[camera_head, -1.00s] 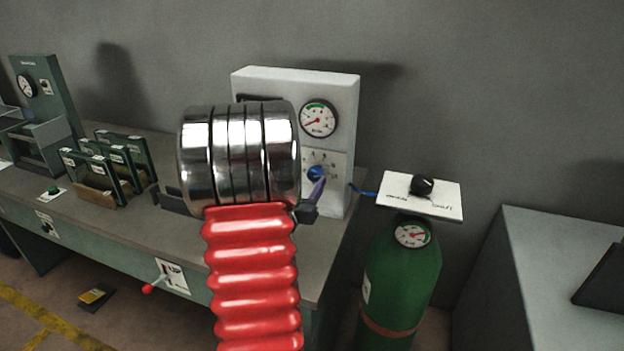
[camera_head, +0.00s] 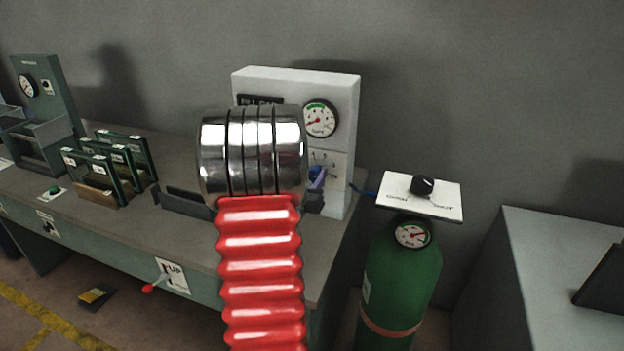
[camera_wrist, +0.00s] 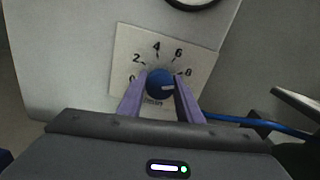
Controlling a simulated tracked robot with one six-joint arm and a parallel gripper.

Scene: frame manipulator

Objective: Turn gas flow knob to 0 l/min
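The blue gas flow knob (camera_wrist: 158,84) is on a white dial plate (camera_wrist: 128,51) with numbers from 0 at left to 8 at right. Its white mark points right, slightly below the 8. In the head view the knob (camera_head: 315,174) is partly hidden by my wrist and a purple finger. My gripper (camera_wrist: 160,82) has one purple finger on each side of the knob, very close to it. I cannot tell whether the fingers press on it.
A round gauge (camera_head: 320,118) sits above the dial on the grey-white panel box (camera_head: 345,95). A green gas cylinder (camera_head: 400,275) with a black valve knob (camera_head: 422,185) stands to the right. A blue hose (camera_wrist: 255,124) runs right from the panel.

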